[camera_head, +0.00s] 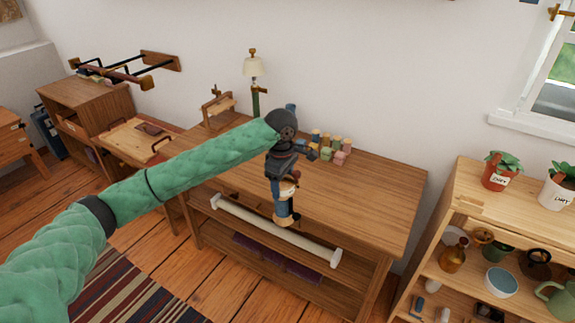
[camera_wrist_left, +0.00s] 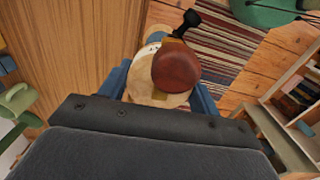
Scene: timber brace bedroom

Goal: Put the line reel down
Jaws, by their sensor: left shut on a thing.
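My left gripper (camera_head: 286,205) hangs down near the front edge of the wooden table (camera_head: 372,205). It is shut on the line reel (camera_head: 289,186), which is small and partly hidden by the fingers in the head view. In the left wrist view the reel (camera_wrist_left: 178,72) shows a pale wooden round part, a red-brown knob and a black piece, between the blue fingers of my left gripper (camera_wrist_left: 160,88). The head view does not make clear how high the reel is above the tabletop. My right gripper is not in view.
Small coloured blocks (camera_head: 340,150), a lamp (camera_head: 253,68) and a wooden stand (camera_head: 217,106) are at the table's back. A pale rail (camera_head: 300,243) runs along its front. The tabletop's right part is clear. A shelf with plants (camera_head: 462,200) stands right.

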